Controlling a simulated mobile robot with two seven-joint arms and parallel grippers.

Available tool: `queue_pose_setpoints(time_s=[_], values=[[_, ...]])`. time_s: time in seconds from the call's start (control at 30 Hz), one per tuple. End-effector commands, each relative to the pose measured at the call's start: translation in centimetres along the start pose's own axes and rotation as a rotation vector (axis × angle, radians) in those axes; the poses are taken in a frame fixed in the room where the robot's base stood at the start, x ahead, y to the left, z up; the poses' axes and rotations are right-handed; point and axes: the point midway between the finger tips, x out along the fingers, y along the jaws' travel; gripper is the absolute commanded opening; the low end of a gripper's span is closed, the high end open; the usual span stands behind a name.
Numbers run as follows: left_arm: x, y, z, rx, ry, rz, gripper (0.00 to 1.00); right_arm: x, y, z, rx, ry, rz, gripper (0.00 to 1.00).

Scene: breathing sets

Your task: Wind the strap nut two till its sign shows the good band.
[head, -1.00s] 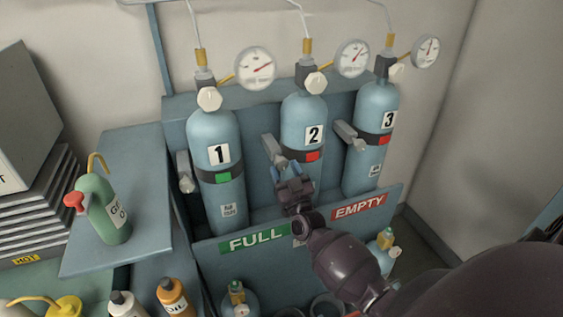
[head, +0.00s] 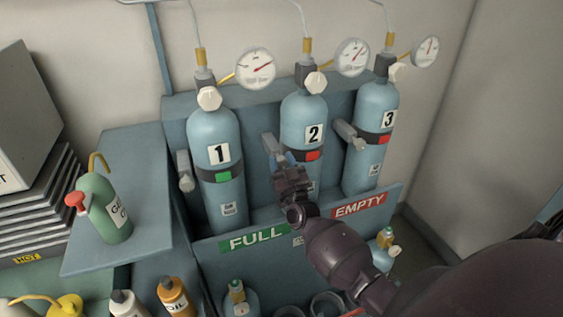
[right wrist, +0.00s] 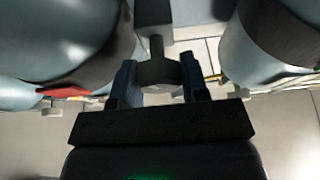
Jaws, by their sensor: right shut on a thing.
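Cylinder two (head: 304,108) stands in the middle of the rack, and its strap sign (head: 312,155) is red. A grey strap bracket (head: 268,145) sticks out at the cylinder's left side. My right gripper (head: 284,160) is at the front end of this bracket and hides the nut in the head view. In the right wrist view, the strap nut (right wrist: 160,73) is a grey round knob on a short stem, between the two dark blue fingers (right wrist: 158,84). The right gripper is shut on it. My left gripper is not in view.
Cylinder one (head: 213,132) has a green sign (head: 223,177); cylinder three (head: 376,103) has a red sign (head: 384,139). Their strap nuts stick out on both sides of my gripper. The rack's front panel (head: 215,254) is below. A green bottle (head: 107,212) stands on the left shelf.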

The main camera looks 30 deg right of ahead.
Motion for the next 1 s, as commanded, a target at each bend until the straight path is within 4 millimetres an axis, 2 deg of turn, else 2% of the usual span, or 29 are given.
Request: queue_pose_setpoints(time_s=[0.33,0.7,0.73,0.77,1.0], values=[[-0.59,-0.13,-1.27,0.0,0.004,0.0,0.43,0.04,0.05,-0.1,0.281,-0.001,0.117,0.17],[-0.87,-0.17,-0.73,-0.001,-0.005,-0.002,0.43,-0.03,0.11,0.03,0.307,0.0,0.127,0.17],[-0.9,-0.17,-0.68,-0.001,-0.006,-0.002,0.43,-0.02,0.12,0.03,0.307,0.0,0.127,0.46],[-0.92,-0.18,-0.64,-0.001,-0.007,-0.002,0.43,-0.03,0.12,0.03,0.307,0.0,0.127,0.5],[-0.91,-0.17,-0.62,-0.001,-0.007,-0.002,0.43,-0.03,0.13,0.03,0.306,0.0,0.127,0.52]])
